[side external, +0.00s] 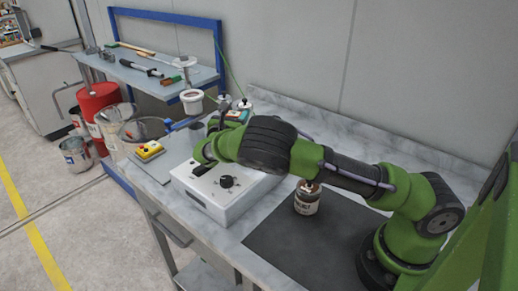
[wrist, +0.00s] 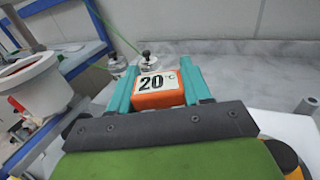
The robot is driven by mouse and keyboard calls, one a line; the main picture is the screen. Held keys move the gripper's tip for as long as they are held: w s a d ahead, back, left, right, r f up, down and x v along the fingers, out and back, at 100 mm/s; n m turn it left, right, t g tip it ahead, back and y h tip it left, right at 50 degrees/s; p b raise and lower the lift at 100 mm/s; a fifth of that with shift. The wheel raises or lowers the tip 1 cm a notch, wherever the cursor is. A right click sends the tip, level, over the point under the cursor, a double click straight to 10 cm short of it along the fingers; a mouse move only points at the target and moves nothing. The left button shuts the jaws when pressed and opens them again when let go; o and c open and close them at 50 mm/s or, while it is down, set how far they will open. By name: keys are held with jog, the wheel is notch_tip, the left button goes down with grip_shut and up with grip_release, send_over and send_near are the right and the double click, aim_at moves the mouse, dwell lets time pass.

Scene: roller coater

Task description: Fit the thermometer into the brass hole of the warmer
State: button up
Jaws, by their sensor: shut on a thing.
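My gripper (wrist: 160,82) is shut on the thermometer (wrist: 155,98), an orange block with a white display reading 20 °C, held between two teal fingers. In the side external view my gripper (side external: 236,114) is partly hidden behind my arm, towards the back of the bench. The warmer (side external: 218,200) is a white box with a black knob and dark markings on its front, standing below my arm. Its brass hole cannot be made out; my arm covers part of the top. The thermometer's lower end is hidden.
Small bottles with dark tops (wrist: 148,61) stand beyond my gripper. A white cup on a stand (side external: 193,101) is at the back left. A yellow switch box (side external: 149,151) lies left of the warmer.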

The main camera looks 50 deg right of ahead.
jog(key=shift+f, duration=0.55)
jog(key=o, duration=1.1)
